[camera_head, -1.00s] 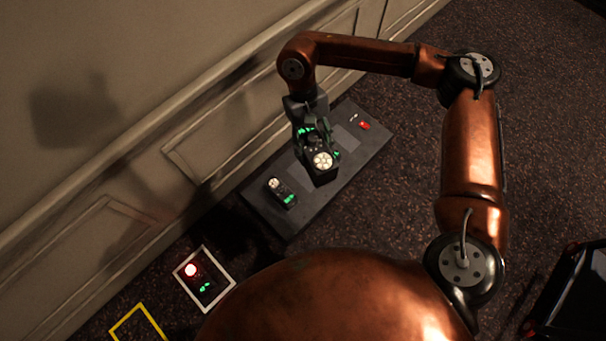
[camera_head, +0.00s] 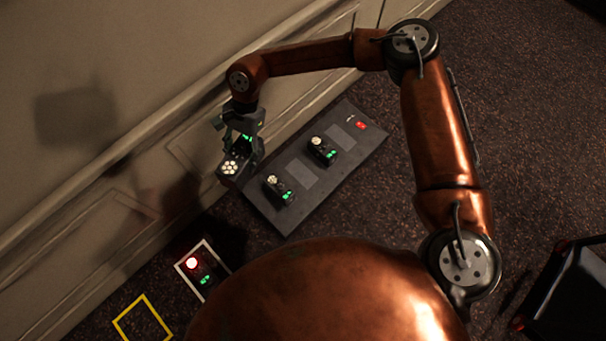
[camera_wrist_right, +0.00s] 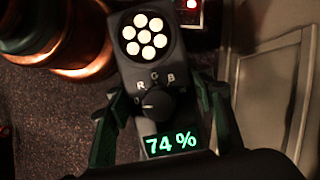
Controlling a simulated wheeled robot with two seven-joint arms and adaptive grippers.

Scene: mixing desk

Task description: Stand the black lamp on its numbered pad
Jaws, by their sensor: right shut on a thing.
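My right gripper (camera_head: 241,138) is shut on a black lamp (camera_head: 231,169) and holds it in the air just past the left end of the dark mixing desk (camera_head: 335,182). My left gripper is not in view.
Two similar lamps stand on the desk, one nearer the left end (camera_head: 279,190) and one farther right (camera_head: 322,151). A red-lit lamp (camera_head: 200,271) is inside a white floor frame. A yellow frame (camera_head: 142,317) on the floor is empty. The panelled wall (camera_head: 90,130) runs close behind.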

